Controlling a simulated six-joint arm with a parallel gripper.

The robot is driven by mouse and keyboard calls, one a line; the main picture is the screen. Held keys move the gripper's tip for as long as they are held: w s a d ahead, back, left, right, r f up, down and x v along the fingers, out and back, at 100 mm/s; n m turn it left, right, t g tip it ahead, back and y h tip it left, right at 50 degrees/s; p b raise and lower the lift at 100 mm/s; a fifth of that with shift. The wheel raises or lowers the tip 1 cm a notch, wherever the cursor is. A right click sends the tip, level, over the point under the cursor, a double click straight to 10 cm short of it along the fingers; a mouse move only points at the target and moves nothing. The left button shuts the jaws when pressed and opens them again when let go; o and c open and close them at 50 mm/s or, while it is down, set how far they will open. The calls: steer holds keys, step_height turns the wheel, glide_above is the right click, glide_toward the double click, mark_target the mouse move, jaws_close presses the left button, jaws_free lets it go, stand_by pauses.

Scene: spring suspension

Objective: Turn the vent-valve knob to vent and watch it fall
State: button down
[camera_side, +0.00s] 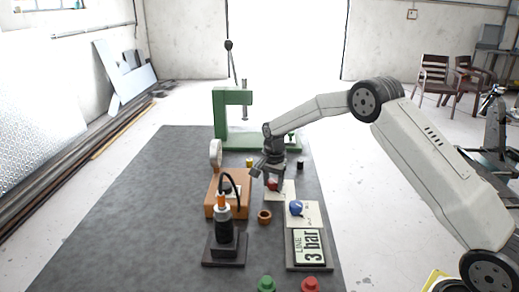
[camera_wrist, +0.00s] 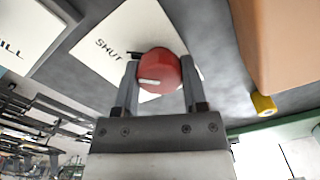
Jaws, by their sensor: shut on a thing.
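The red knob (camera_wrist: 160,71) with a white pointer mark sits between the two fingers of my gripper (camera_wrist: 159,88) in the wrist view. My gripper is shut on it. The white plate (camera_wrist: 105,50) beneath the knob bears the word "SHUT" near the pointer side. In the side view, the red knob (camera_side: 273,184) sits under my gripper (camera_side: 271,181) on its pale plate. A round gauge (camera_side: 215,153) stands behind that block.
A blue knob (camera_side: 296,208) on another plate and a "LINE 3 bar" sign (camera_side: 309,246) lie to the right. A copper-coloured ring (camera_side: 264,217) is nearby. Green (camera_side: 266,284) and red (camera_side: 310,285) buttons are in front. A green press (camera_side: 222,120) stands behind. The mat's left side (camera_side: 140,220) is clear.

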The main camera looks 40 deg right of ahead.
steer(key=shift+n, duration=0.5)
steer(key=n, duration=0.3)
steer(key=shift+n, duration=0.3)
steer(key=n, duration=0.4)
steer(key=shift+w+n, duration=0.1)
steer(key=shift+n, duration=0.2)
steer(key=n, duration=0.8)
steer(key=shift+r+n, duration=0.1)
steer(key=shift+n, duration=0.2)
steer(key=shift+c, duration=0.7)
jaws_free()
